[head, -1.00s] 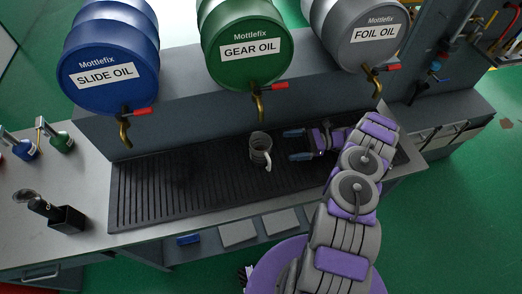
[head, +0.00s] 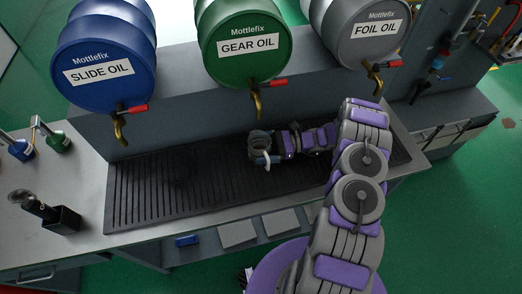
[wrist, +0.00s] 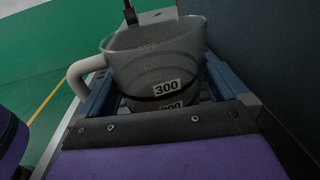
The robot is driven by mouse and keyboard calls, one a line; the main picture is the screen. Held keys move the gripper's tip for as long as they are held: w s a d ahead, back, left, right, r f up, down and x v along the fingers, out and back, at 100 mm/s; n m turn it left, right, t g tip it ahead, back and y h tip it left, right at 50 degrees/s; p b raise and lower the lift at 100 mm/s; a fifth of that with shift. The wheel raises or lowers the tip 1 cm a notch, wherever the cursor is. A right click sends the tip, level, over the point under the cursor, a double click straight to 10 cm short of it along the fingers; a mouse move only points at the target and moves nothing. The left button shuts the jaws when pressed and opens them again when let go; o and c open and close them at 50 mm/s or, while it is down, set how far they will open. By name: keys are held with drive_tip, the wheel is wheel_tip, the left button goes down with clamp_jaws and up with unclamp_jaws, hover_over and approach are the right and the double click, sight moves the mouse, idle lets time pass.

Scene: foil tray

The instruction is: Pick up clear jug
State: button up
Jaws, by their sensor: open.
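The clear jug (head: 260,143) stands upright on the black ribbed drip tray (head: 165,188), below the green GEAR OIL barrel. In the wrist view the jug (wrist: 155,62) shows its handle on the left and dark marks, one reading 300. My gripper (head: 262,158) is at the jug, reaching in from the right. In the wrist view its blue fingers are open, one on each side of the jug's body. Whether either finger touches the jug I cannot tell.
A black holder (head: 67,219) and small oil cans (head: 52,140) stand on the left bench. The tray's left part is clear.

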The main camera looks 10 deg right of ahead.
drive_tip(key=shift+a, duration=0.5)
drive_tip(key=shift+d, duration=0.2)
drive_tip(key=c, duration=0.8)
drive_tip(key=shift+c, duration=0.3)
drive_tip(key=shift+a+r, duration=0.1)
drive_tip(key=shift+r, duration=0.05)
